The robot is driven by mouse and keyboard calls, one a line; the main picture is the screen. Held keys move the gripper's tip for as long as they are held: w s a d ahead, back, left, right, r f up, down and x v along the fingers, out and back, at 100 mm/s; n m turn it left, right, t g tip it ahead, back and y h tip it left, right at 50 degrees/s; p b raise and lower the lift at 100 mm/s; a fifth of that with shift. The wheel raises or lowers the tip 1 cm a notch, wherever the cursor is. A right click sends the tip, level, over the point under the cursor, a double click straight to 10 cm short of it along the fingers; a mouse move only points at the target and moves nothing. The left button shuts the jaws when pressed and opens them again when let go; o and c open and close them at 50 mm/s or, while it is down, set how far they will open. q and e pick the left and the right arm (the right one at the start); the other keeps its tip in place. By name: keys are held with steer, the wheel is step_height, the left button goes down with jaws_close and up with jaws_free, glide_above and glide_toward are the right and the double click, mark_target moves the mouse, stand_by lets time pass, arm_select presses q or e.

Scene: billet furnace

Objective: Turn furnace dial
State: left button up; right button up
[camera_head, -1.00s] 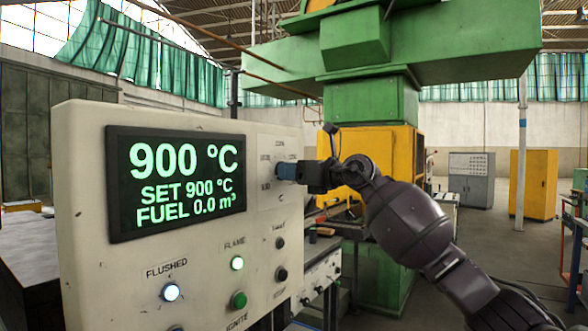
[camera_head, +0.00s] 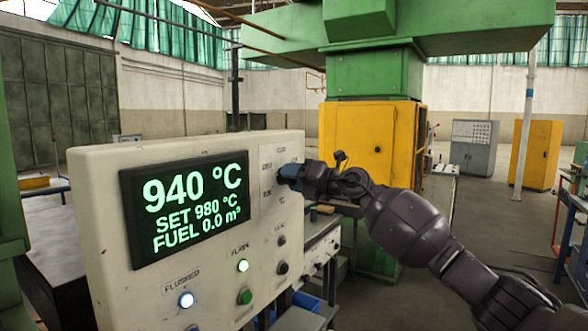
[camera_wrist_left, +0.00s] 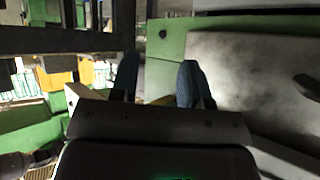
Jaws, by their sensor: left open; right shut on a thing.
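The furnace panel (camera_head: 95,230) stands at the left in the head view. Its display (camera_head: 185,212) reads 940 °C, SET 980 °C and FUEL 0.0 m³. The dial itself is hidden by the fingers. My left gripper (camera_wrist_left: 158,85) shows only in the left wrist view, with its two blue fingers apart and nothing seen between them.
Below the display a flushed lamp (camera_head: 186,300) and a flame lamp (camera_head: 243,265) glow, near a green button (camera_head: 245,297) and black knobs. A yellow cabinet (camera_head: 365,150) under a green machine stands behind my right arm. Open floor lies at the right.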

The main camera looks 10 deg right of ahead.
steer(key=shift+f+m, duration=0.1)
steer(key=shift+m, duration=0.7)
steer(key=o, duration=0.9)
steer(key=b+v, duration=0.2)
steer(key=v, duration=0.8)
steer(key=shift+s+d, duration=0.25)
steer(key=shift+s, duration=0.05)
